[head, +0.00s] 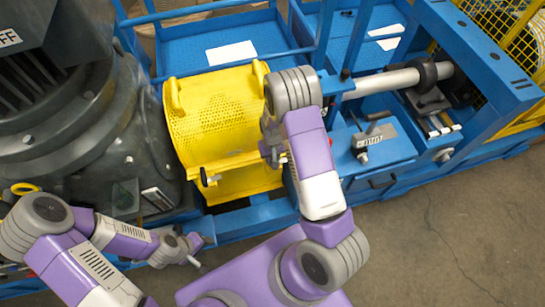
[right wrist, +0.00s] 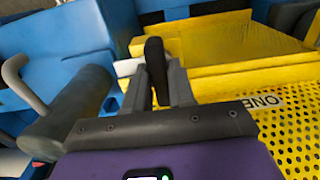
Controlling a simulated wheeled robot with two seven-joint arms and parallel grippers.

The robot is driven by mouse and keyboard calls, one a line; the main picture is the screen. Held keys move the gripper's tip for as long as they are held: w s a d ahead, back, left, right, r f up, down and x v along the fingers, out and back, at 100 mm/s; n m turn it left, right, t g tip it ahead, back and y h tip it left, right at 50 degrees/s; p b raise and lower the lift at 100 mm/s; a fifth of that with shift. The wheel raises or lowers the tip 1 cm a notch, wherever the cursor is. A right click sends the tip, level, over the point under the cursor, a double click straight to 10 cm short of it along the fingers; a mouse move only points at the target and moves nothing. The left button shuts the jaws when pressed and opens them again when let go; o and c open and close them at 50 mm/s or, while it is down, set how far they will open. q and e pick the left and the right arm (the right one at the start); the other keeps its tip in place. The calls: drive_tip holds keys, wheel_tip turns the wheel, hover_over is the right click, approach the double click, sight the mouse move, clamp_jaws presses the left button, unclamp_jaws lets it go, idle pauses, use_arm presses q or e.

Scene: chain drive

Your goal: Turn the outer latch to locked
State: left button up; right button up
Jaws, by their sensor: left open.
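The yellow guard (head: 215,125) stands in the middle of the head view, its front panel perforated. A small dark latch (head: 207,178) shows at its lower left corner. My right gripper (head: 272,152) is at the guard's right side, mostly hidden by my arm. In the right wrist view, a black latch handle (right wrist: 155,65) stands between the two grey fingers of the right gripper (right wrist: 160,88), which look closed against its sides. I cannot tell how far this latch is turned. My left gripper (head: 198,250) is open and empty, low in front of the blue frame, apart from the guard.
A large dark motor housing (head: 75,130) stands left of the guard. A blue base frame (head: 245,218) runs below it. A steel shaft (head: 385,82) and a small lever on a blue box (head: 380,155) are to the right. The concrete floor (head: 450,220) at lower right is clear.

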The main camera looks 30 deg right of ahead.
clamp_jaws()
drive_tip(key=n+b, duration=0.1)
drive_tip(key=n, duration=0.2)
drive_tip(key=shift+n, duration=0.4)
drive_tip(key=n+b, duration=0.2)
drive_tip(key=n, duration=0.8)
drive_tip(key=shift+n, duration=2)
